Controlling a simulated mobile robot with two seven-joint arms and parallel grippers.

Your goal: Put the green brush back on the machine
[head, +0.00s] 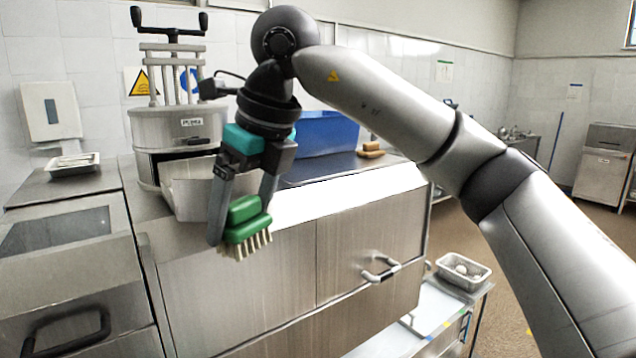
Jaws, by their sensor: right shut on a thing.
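The green brush (246,222), with pale bristles pointing down, is held between the fingers of my right gripper (240,215). The gripper is shut on it. Brush and gripper are in front of the machine's upper front edge, at about the height of its top. The machine (236,295) is a large steel cabinet with a flat top and a bar handle on its front. My right arm comes in from the right and covers part of the background. My left gripper is not in the head view.
On the top stand a steel press (178,125), a pale open container (188,188), a blue bin (328,135) and a brown-topped brush or block (371,150). A metal tray (463,270) sits lower right. A strip of the top near the front edge is bare.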

